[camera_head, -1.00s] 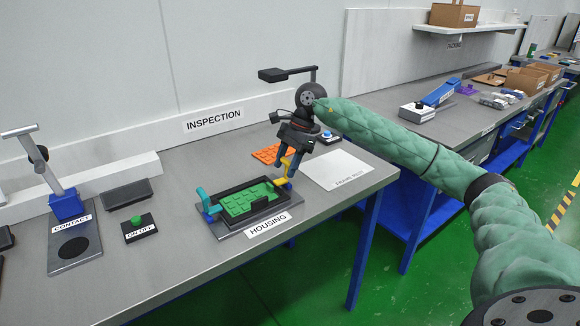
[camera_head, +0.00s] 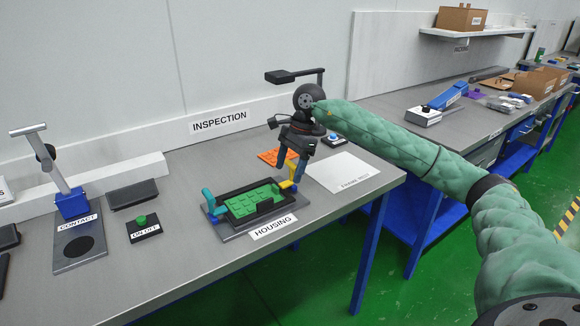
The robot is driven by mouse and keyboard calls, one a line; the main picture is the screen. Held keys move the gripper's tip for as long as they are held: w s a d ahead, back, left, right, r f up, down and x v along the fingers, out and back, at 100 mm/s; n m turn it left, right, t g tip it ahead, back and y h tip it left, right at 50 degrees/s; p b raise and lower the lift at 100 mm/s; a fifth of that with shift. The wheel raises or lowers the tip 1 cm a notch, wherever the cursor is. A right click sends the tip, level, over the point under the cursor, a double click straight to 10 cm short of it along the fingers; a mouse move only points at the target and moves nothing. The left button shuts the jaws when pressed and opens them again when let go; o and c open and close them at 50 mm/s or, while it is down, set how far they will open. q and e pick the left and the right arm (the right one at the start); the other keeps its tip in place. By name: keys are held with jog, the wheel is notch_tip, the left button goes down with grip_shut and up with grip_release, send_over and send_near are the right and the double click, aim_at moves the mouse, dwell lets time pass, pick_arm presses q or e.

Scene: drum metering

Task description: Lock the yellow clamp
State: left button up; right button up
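The yellow clamp (camera_head: 287,185) is at the right end of the black housing tray. Its lever rises toward my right gripper (camera_head: 291,170). The fingers point down at the lever, one on either side as seen from here. They look a little apart, with yellow showing between them. I cannot tell whether they press on it. The housing (camera_head: 238,219) holds a green studded block (camera_head: 254,200). A teal clamp (camera_head: 208,199) with a blue base stands at its left end. My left gripper is not in view.
An orange studded plate (camera_head: 270,155) and a blue button (camera_head: 333,138) lie behind the gripper. A white sheet (camera_head: 342,172) is to the right. A contact press (camera_head: 72,205) and an on/off button box (camera_head: 144,228) stand left. The table's front edge is close.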

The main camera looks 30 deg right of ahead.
jog(key=shift+d+r, duration=0.2)
jog(key=shift+r, duration=0.3)
pick_arm(q)
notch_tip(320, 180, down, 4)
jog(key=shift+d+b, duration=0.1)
jog(key=shift+b, duration=0.4)
pick_arm(e)
jog(key=v, duration=0.6)
jog(key=shift+r, duration=0.35)
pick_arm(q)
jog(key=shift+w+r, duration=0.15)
pick_arm(e)
jog(key=shift+d, duration=0.1)
